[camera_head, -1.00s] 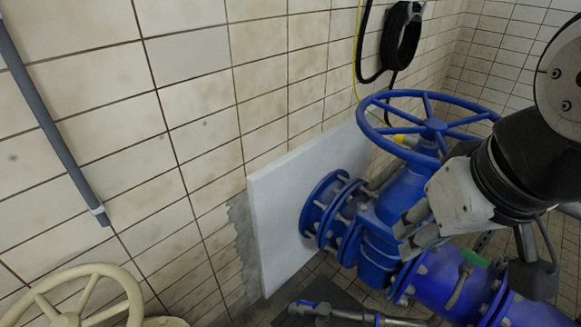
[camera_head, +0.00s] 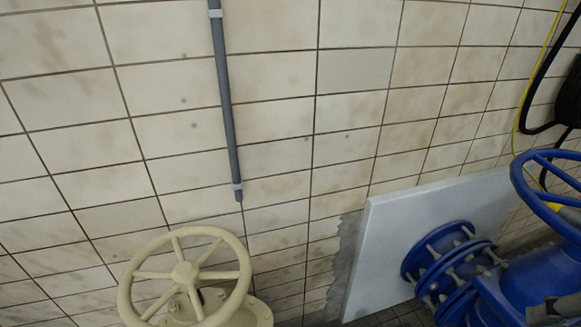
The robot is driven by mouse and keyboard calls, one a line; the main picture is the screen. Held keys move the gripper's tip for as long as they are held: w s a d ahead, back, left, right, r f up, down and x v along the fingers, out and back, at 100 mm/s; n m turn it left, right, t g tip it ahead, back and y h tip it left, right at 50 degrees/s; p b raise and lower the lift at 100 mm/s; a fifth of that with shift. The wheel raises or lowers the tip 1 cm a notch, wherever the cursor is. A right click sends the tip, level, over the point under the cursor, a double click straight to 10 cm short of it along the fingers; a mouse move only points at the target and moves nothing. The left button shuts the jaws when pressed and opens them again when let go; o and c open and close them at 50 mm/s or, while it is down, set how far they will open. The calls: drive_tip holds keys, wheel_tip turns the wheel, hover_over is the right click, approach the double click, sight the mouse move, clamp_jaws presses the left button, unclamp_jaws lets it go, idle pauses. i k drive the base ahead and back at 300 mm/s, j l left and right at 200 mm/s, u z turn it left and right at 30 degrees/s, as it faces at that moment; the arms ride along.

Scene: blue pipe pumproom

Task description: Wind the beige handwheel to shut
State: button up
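The beige handwheel (camera_head: 184,273) is at the lower left, in front of the tiled wall. It is a round spoked wheel with a hub in the middle, seen from above at a slant. Its beige valve body (camera_head: 250,314) shows partly below and to the right, cut by the bottom edge. A small grey piece at the lower right edge, in front of the blue valve, looks like the tip of my gripper (camera_head: 553,311). It is well to the right of the beige wheel and apart from it. Its fingers cannot be made out.
A blue valve with a blue handwheel (camera_head: 548,206) and flanged pipe (camera_head: 440,262) stands at the right, by a pale wall panel (camera_head: 392,235). A grey pipe (camera_head: 226,105) runs down the wall above the beige wheel. A black hose and yellow cable hang at upper right.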

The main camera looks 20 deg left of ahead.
sight(186, 276)
drive_tip(key=u, duration=1.6)
drive_tip(key=i+j+z, duration=0.15)
drive_tip(key=i+z, duration=0.2)
drive_tip(key=i+j+z, duration=0.2)
drive_tip(key=z, duration=0.2)
